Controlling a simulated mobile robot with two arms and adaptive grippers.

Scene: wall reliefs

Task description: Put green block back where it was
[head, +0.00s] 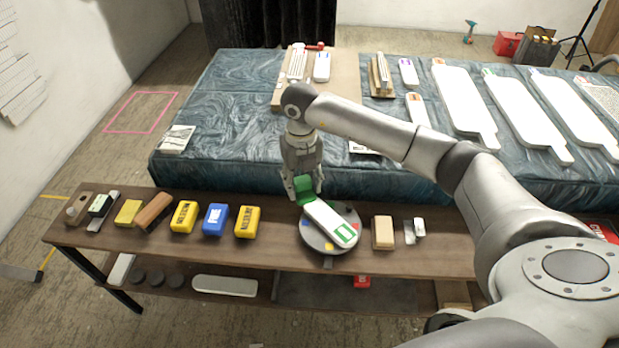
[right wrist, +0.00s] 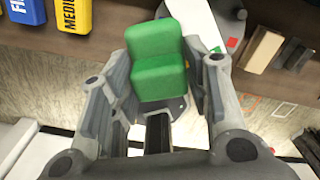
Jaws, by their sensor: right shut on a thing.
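The green block (head: 303,186) is between the fingers of my right gripper (head: 306,193), above the back left edge of a round grey turntable (head: 315,240). In the right wrist view the green block (right wrist: 158,62) has a stepped shape and sits between the two fingers. A white board (head: 331,223) with a green rectangle at its near end lies on the turntable, and its far end is close to the block. I cannot tell whether the block touches the board. My left gripper is not in view.
On the wooden bench (head: 275,262), yellow blocks (head: 247,222) and a blue block (head: 215,219) stand left of the turntable. A tan block (head: 382,232) stands to its right. Behind is a blue-covered table (head: 225,120) with several white boards (head: 463,105).

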